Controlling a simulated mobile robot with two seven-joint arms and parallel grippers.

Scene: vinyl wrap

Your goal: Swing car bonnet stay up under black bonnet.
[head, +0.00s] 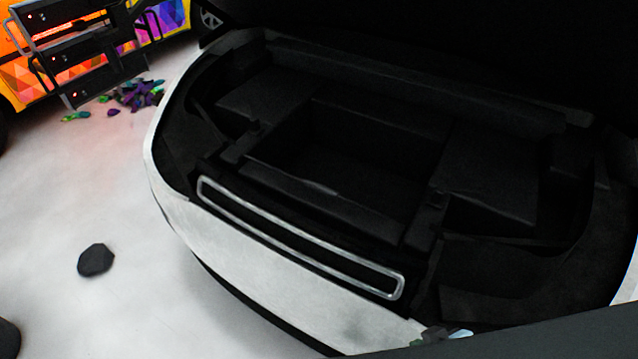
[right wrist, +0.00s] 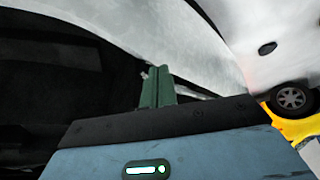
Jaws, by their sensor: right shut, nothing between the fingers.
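The black bonnet (head: 430,25) is a dark mass across the top of the head view, above the open front compartment of a white car. A silver bar bent into a long, narrow loop (head: 300,235) lies along the front edge of the compartment. It looks like the stay, but I cannot be sure. My right gripper (head: 442,335) shows only as small green tips at the bottom, right of and below the loop's near end, apart from it. In the right wrist view its green fingers (right wrist: 157,88) are shut and empty, by the white body edge. My left gripper is not in view.
The black compartment (head: 345,150) has a deep central well and side ledges. The white front panel (head: 255,275) borders it. A dark round object (head: 96,260) lies on the pale floor. A colourful vehicle (head: 165,20) and scattered coloured pieces (head: 135,95) are at the upper left.

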